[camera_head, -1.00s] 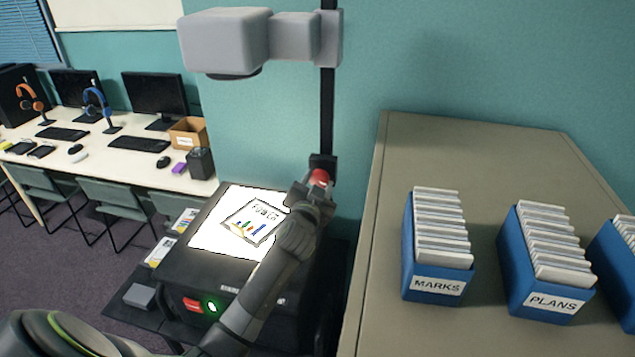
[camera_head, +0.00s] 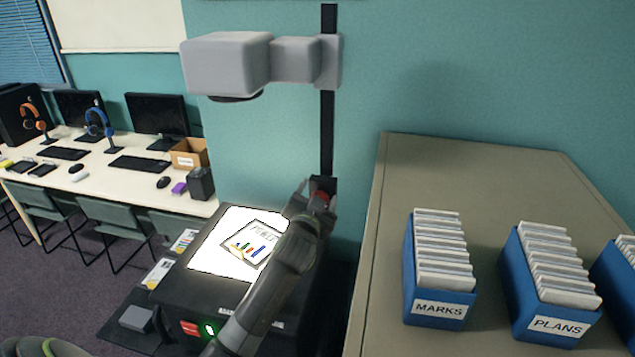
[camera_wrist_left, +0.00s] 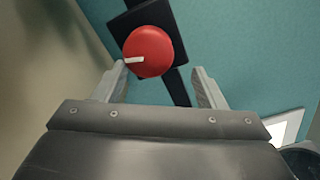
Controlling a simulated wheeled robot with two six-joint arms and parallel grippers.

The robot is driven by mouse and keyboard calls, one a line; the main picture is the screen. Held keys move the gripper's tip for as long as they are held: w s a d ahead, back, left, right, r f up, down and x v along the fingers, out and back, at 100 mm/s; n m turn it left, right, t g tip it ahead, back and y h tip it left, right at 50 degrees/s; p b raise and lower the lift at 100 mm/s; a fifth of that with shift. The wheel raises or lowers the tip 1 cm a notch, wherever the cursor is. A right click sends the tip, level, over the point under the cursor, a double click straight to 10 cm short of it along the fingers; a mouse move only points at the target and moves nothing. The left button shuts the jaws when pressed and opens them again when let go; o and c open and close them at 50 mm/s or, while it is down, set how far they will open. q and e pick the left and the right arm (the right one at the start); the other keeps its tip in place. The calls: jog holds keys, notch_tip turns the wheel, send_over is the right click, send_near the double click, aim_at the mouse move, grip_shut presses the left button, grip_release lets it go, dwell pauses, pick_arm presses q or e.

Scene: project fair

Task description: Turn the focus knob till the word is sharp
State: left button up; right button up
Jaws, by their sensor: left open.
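The red focus knob (camera_head: 320,199) sits on a black block on the overhead projector's post (camera_head: 327,130). In the left wrist view the round knob (camera_wrist_left: 150,50) shows a white pointer line towards its left edge. My left gripper (camera_head: 308,203) is at the knob in the head view, partly covering it. In the wrist view my left gripper (camera_wrist_left: 160,82) is open, its fingers apart either side, with the knob at and beyond the tips. A sheet (camera_head: 255,243) with a word and coloured bars lies on the lit stage (camera_head: 215,250). The projected word is out of view.
The projector's grey head (camera_head: 228,65) hangs above the stage. A beige cabinet top (camera_head: 450,165) at right holds blue card boxes marked MARKS (camera_head: 438,309) and PLANS (camera_head: 557,326). A computer desk (camera_head: 110,190) stands at left. The teal wall is close behind the post.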

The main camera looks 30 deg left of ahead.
pick_arm(q)
notch_tip(320, 180, up, 7)
jog(key=b, duration=0.1)
jog(key=shift+s+f, duration=0.1)
dwell(0.6)
